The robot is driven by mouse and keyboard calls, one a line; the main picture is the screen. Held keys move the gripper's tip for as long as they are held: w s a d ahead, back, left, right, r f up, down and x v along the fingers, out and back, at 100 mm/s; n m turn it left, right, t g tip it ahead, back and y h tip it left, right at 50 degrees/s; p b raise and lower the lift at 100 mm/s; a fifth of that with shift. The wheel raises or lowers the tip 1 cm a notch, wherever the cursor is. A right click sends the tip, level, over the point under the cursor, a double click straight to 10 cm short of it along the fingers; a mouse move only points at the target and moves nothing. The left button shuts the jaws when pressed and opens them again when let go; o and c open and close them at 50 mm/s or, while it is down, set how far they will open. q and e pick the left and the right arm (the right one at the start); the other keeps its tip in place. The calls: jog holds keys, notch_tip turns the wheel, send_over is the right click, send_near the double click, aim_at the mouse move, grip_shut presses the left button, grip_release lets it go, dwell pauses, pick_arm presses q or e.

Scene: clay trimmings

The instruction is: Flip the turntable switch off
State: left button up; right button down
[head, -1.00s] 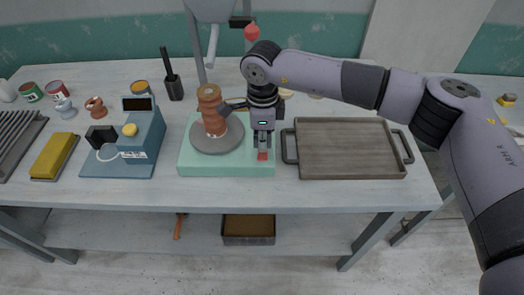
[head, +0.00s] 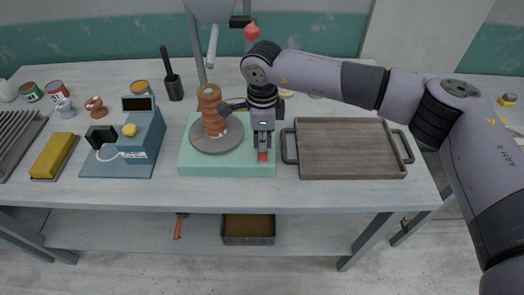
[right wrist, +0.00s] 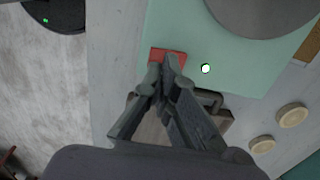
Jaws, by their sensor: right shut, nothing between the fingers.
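The turntable has a mint green base (head: 228,166) with a round grey wheel (head: 217,148) bearing a brown clay piece (head: 210,108). Its red switch (head: 263,156) is at the base's right side. The switch also shows in the right wrist view (right wrist: 168,55), with a small lit green-white light (right wrist: 205,68) beside it. My right gripper (head: 263,147) is shut and empty, pointing down at the switch. In the right wrist view its fingertips (right wrist: 167,62) overlap the switch's edge; I cannot tell whether they touch. They hide part of it. My left gripper is not in view.
A brown tray with handles (head: 350,174) lies close to the right of the turntable. A blue scale-like device (head: 148,148), a yellow block (head: 54,155) and a dark tool holder (head: 174,88) stand to the left. The table's front strip is clear.

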aim_at(263, 156)
jog(key=shift+f+b, duration=1.45)
jog(key=shift+f, duration=0.2)
dwell(0.4)
jog(key=shift+s+r, duration=0.1)
jog(key=shift+r, duration=0.1)
jog(key=shift+r+p, duration=0.5)
jog(key=shift+r, duration=0.4)
jog(key=shift+r+p, duration=0.8)
jog(key=shift+r, duration=1.7)
jog(key=shift+f, duration=0.1)
